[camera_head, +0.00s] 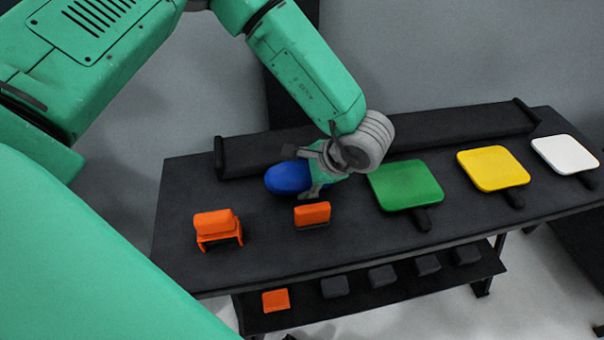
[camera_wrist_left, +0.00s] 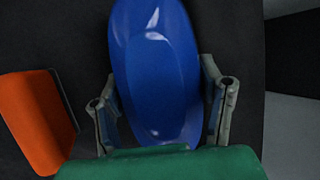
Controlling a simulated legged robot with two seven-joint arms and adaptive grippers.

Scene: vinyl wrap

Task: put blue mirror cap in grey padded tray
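The blue mirror cap (camera_head: 288,178) is a smooth, glossy oval at the left part of the dark table. My left gripper (camera_head: 303,172) is at the cap, coming from the upper right. In the left wrist view the cap (camera_wrist_left: 157,65) lies lengthwise between the two widely spaced fingers (camera_wrist_left: 163,103). One finger is close along each side; I cannot tell whether both press on it. I cannot tell whether the cap rests on the table or is just above it. No grey padded tray can be made out clearly. My right gripper is not in view.
Orange pieces stand in front on the dark table (camera_head: 265,245), one left (camera_head: 212,224) and one near the gripper (camera_head: 312,214). Green (camera_head: 406,184), yellow (camera_head: 492,167) and white (camera_head: 565,154) panels lie to the right. A raised dark bar (camera_head: 440,128) runs along the back.

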